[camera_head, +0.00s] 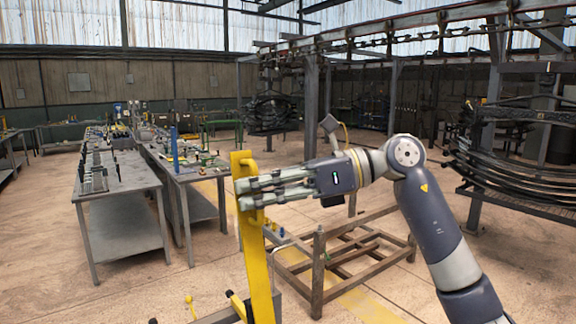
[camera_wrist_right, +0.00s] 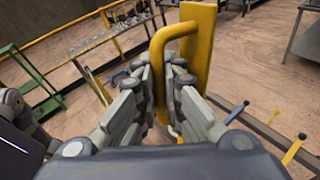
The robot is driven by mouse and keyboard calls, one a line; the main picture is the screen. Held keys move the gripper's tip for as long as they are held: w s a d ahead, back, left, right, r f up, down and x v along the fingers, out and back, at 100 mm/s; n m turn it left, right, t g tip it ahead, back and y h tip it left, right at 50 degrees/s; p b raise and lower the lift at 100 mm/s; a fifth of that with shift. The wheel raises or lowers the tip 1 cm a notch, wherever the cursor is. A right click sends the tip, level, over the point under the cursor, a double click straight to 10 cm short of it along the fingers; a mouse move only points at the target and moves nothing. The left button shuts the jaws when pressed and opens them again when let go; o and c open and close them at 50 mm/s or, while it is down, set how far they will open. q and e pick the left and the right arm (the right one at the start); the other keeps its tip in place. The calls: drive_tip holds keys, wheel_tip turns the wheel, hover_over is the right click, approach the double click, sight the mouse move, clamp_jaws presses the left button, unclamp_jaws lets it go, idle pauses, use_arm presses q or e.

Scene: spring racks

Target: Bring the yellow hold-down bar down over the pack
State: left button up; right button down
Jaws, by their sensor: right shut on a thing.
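The yellow hold-down bar (camera_head: 261,275) stands raised and nearly upright in the lower middle of the head view. In the right wrist view, the bar (camera_wrist_right: 203,50) carries a yellow looped handle (camera_wrist_right: 159,62). My right gripper (camera_head: 245,194) reaches in from the right at the bar's upper part. In the right wrist view my right gripper (camera_wrist_right: 165,92) is shut on the handle, which passes between its fingers. The bar's lower end leaves the head view at the bottom. I cannot make out the pack. My left gripper is not in view.
A brown metal frame (camera_head: 318,270) stands on the floor just right of the bar. Grey work tables (camera_head: 120,180) stand at the left. Small yellow levers (camera_head: 191,305) show near the bottom edge. A rack of dark curved springs (camera_head: 520,160) stands at the right.

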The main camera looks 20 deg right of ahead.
use_arm(q)
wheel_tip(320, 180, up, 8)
drive_tip(key=p, duration=0.6)
drive_tip(key=shift+p, duration=0.3)
use_arm(e)
drive_tip(key=w+a+f+m+g+h, duration=0.1)
drive_tip(key=w+a, duration=0.3)
drive_tip(key=w, duration=0.7)
drive_tip(key=shift+f+m, duration=0.4)
drive_tip(key=shift+f, duration=0.5)
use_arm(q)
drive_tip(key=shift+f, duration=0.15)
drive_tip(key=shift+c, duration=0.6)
